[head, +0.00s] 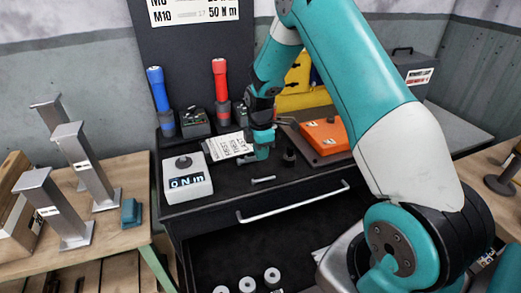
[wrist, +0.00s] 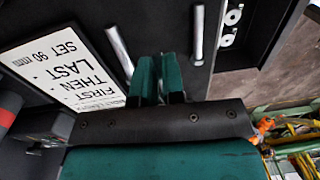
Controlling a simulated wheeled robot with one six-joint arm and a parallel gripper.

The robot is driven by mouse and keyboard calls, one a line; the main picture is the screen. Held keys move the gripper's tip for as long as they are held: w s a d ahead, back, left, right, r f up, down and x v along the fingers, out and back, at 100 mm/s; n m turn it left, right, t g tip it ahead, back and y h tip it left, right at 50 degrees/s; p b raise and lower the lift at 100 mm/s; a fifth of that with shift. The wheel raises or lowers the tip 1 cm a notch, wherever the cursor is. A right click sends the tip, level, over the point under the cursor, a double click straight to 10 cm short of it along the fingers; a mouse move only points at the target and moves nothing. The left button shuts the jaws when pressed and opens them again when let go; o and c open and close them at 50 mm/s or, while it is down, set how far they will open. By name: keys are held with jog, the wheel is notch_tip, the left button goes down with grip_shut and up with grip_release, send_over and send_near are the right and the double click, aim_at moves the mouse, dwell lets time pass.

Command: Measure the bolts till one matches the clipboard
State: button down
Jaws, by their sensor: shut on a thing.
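My gripper (head: 262,154) is low over the dark bench top, fingers pointing down. In the wrist view its green fingers (wrist: 160,75) are close together. In the head view this bolt (head: 245,160) shows just left of the fingertips. A second bolt (head: 263,180) lies free on the bench nearer me, also in the wrist view (wrist: 197,35). A white card (head: 231,145) with "FIRST THEN LAST, SET 90 mm" lies beside.
A white box reading "0 N m" (head: 187,178) stands at the left. Red (head: 221,80) and blue (head: 157,88) handled tools stand behind. An orange case (head: 325,136) is at the right. The open drawer (head: 215,260) holds several white rings. Metal posts stand on the left table.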

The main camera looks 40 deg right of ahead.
aim_at(261, 170)
jog(key=shift+f+b, duration=1.25)
jog(key=shift+f, duration=1.25)
jog(key=c, duration=1.1)
grip_release()
jog(key=shift+c, duration=0.2)
